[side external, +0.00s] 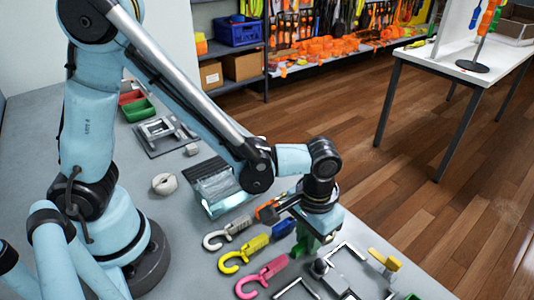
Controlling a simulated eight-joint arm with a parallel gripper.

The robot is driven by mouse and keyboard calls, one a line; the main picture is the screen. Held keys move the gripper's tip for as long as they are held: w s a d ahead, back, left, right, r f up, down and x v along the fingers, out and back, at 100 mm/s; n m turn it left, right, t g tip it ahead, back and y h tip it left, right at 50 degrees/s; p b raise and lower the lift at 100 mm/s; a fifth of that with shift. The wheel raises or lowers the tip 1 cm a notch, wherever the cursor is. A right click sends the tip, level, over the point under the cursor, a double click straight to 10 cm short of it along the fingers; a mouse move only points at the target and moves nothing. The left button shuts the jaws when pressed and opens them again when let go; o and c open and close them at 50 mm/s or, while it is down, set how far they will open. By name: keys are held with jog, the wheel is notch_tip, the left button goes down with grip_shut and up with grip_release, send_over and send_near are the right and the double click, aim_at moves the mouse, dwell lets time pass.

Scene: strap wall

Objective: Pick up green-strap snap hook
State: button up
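A green piece (304,240), which looks like the green strap, shows directly below my gripper (306,220) near the front right of the grey table. Its hook part is hidden or too small to make out. My gripper points down with its fingers at or around the green piece. The arm's wrist and the small view hide whether the fingers are closed on it.
Left of my gripper lie a grey hook (226,233), a yellow hook (243,254) and a pink hook (262,277). A blue piece (283,228) is close beside the gripper. Metal frames (348,252) and a yellow piece (385,260) lie to the right.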

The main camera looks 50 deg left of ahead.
grip_shut()
jog(key=shift+r, duration=0.1)
